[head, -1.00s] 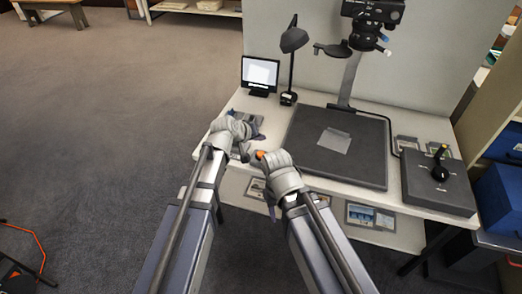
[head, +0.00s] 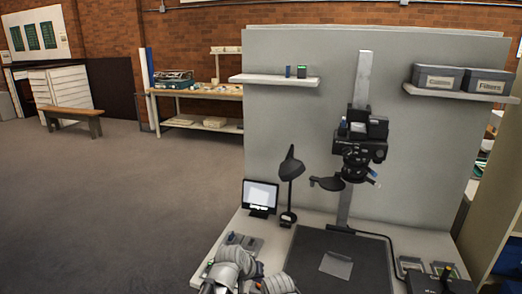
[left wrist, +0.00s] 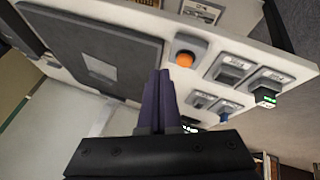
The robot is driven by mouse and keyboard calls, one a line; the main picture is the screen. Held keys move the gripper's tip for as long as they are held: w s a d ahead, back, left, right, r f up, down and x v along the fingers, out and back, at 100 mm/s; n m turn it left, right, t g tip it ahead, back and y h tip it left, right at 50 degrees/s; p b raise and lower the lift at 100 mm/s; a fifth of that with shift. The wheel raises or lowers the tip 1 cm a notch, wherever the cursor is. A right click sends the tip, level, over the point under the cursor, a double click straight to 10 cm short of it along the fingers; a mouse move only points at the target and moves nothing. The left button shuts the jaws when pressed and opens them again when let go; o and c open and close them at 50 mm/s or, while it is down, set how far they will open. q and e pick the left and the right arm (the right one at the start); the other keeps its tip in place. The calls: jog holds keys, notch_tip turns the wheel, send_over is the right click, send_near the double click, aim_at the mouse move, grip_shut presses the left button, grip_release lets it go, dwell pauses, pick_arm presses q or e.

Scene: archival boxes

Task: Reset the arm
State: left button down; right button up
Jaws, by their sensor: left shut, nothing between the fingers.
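My left gripper (left wrist: 162,85) shows in the left wrist view with its dark purple fingers together and nothing between them. It hangs over the white desk, beside an orange button (left wrist: 185,59) on a grey base. The fingers of my right gripper are hidden there.
The desk (head: 255,223) carries a monitor (head: 260,196), a black lamp (head: 290,175), a dark copy board (head: 308,246) with a grey sheet (head: 337,264), and a camera column (head: 362,150). A grey panel stands behind. Open carpet lies left.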

pick_arm(q)
jog(key=s+a+r+m+g+y+p, duration=0.1)
jog(key=s+a+r+g+y+p, duration=0.1)
jog(key=s+r+p, duration=0.4)
jog(key=s+a+r+m+g+y+p, duration=0.2)
jog(key=s+r+p, duration=0.4)
jog(key=s, duration=0.6)
jog(key=shift+s+a+g+y, duration=0.25)
jog(key=shift+a+g+y, duration=0.35)
jog(key=shift+a+y, duration=0.35)
pick_arm(e)
notch_tip(320, 180, up, 15)
pick_arm(q)
jog(key=c, duration=1.6)
grip_release()
jog(key=shift+h, duration=0.25)
pick_arm(e)
jog(key=shift+r, duration=0.1)
